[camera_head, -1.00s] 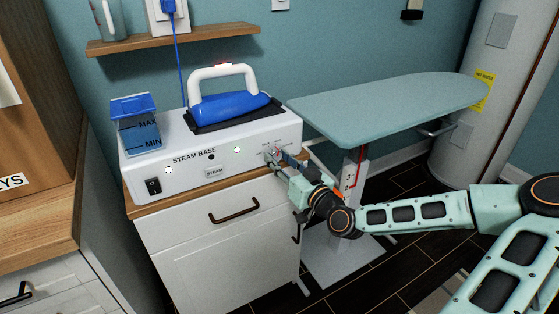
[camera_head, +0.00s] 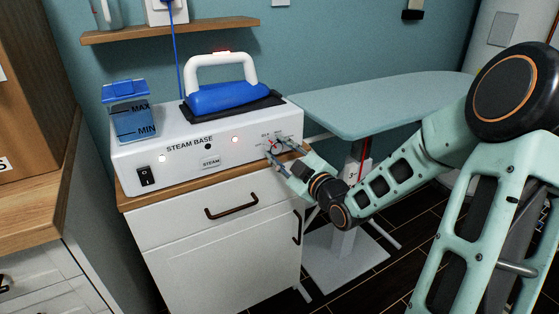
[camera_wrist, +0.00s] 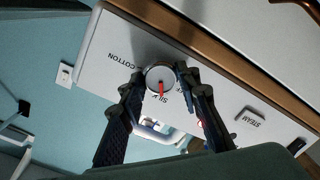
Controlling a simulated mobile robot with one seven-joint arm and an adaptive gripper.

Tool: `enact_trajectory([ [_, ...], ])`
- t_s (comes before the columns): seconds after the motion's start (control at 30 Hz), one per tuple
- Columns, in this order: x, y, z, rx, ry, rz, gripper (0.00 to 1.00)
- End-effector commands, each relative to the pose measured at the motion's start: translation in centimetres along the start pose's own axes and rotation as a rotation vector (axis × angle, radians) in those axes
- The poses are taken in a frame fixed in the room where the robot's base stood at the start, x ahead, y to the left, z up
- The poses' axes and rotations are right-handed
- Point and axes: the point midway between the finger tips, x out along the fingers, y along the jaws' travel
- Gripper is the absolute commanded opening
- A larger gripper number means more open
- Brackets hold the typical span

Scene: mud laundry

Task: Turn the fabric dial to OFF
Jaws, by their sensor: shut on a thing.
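The fabric dial (camera_wrist: 159,76) is a round, pale knob with a red pointer. In the wrist view its pointer lies toward the word SILK, with COTTON printed to its left. The dial sits at the right end of the front of the white steam base (camera_head: 185,172). My gripper (camera_head: 278,152) reaches it from the lower right. In the wrist view my gripper's dark fingers (camera_wrist: 160,82) stand on either side of the dial, shut on it.
A blue and white iron (camera_head: 228,97) rests on top of the base, with a blue water tank (camera_head: 131,122) to its left. An ironing board (camera_head: 375,108) stands right of the base. A white cabinet (camera_head: 222,260) is below.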

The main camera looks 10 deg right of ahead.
Motion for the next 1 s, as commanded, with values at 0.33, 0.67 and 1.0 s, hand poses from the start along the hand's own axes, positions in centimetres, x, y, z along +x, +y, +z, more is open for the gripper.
enact_trajectory([
  [0.33, 0.07, -0.3, 0.19, -0.334, -0.011, 0.007, 0.06],
  [0.67, 0.03, -0.03, -0.03, -0.586, -0.023, 0.008, 0.06],
  [1.0, 0.02, 0.07, -0.05, -0.721, -0.03, 0.009, 0.06],
])
